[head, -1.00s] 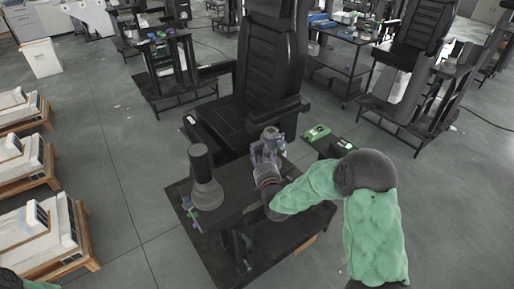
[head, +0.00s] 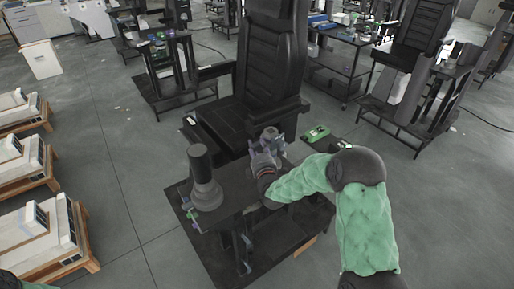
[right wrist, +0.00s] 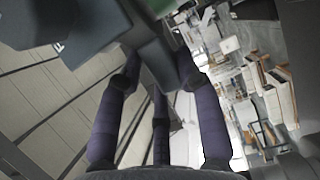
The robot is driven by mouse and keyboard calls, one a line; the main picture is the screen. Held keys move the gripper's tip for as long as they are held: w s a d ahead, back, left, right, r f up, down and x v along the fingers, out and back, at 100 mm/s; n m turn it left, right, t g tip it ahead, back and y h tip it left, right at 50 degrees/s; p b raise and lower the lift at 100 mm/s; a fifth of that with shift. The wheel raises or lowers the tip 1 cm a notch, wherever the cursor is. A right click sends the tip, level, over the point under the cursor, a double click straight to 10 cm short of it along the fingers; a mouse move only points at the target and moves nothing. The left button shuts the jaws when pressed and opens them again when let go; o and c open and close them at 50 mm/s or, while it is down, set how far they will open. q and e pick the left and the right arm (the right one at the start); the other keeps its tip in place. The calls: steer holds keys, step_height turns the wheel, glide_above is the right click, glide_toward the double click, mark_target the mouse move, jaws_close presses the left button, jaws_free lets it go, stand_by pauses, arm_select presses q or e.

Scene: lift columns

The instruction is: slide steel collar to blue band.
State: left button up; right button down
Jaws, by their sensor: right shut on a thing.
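My right gripper (head: 264,156) is at the top of a small column on the black workstand, in front of the black seat. Its fingers are shut around a grey metal piece (head: 270,134), which I take for the steel collar; the fingers hide much of it. In the right wrist view the purple-grey fingers (right wrist: 158,75) close on a dark grey-green body (right wrist: 110,30) at the top of the picture. A bluish patch (head: 279,143) shows beside the fingers; I cannot tell whether it is the blue band. My left gripper is out of view.
A black flared post (head: 204,180) stands left of my right gripper on the same dark stand. The black seat (head: 262,85) rises close behind. A green part (head: 317,133) lies on a small shelf to the right. White units on wooden pallets (head: 45,240) stand at left.

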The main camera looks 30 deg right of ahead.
step_height(320, 180, down, 8)
steer(key=b, duration=0.6)
steer(key=shift+b, duration=0.4)
steer(key=shift+r, duration=0.1)
steer(key=c, duration=1.1)
jaws_free()
steer(key=v, duration=1.2)
